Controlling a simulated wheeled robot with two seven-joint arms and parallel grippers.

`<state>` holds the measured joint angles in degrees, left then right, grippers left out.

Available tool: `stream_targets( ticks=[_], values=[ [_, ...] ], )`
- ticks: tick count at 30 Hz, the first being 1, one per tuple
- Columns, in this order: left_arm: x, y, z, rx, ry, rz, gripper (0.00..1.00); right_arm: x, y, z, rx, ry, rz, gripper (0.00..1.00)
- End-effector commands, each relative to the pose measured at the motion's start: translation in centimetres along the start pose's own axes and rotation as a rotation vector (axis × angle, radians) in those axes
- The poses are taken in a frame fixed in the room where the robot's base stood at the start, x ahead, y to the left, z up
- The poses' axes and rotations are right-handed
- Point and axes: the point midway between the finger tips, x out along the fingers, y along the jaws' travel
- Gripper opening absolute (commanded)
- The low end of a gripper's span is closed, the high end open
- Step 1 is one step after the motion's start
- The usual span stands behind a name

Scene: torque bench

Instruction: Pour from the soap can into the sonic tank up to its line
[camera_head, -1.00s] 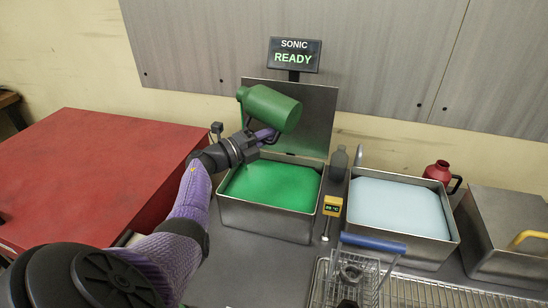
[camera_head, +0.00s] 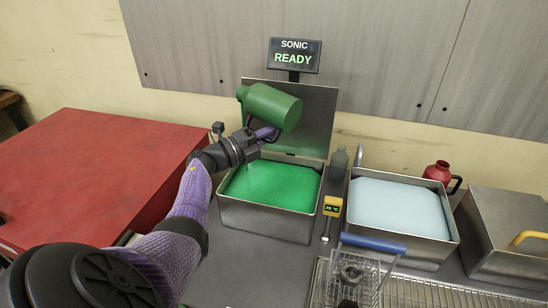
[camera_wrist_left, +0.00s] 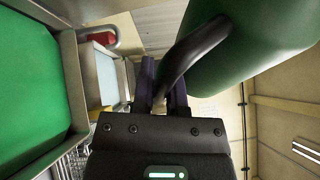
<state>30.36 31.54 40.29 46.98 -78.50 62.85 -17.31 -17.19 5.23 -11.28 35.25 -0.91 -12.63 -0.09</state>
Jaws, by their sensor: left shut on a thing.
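The green soap can (camera_head: 271,106) is tilted, held above the left part of the sonic tank. My left gripper (camera_head: 262,136) is shut on its dark handle; in the left wrist view the handle (camera_wrist_left: 190,55) lies between the fingers (camera_wrist_left: 170,85) and the green can (camera_wrist_left: 250,45) fills the upper right. The sonic tank (camera_head: 265,222) is a steel box with its lid raised behind it, holding green liquid (camera_head: 275,185) near the rim. I cannot make out its line or a clear stream. The sign (camera_head: 295,55) reads SONIC READY. My right gripper is not in view.
A second steel tank (camera_head: 400,250) with pale blue liquid stands right of the sonic tank. Between them are a grey bottle (camera_head: 338,166) and a yellow thermometer (camera_head: 333,207). A wire basket (camera_head: 360,272) with a blue handle is in front. A red cabinet (camera_head: 80,170) is left.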

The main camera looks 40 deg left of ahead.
Motion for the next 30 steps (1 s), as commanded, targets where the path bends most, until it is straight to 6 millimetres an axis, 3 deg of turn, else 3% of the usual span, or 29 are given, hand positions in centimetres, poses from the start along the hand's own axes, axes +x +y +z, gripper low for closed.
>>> stream_targets(
  ticks=[30],
  values=[
    [0.59,-0.94,-0.66,-0.040,0.031,-0.030,0.00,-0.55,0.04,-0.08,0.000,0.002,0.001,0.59]
  ],
)
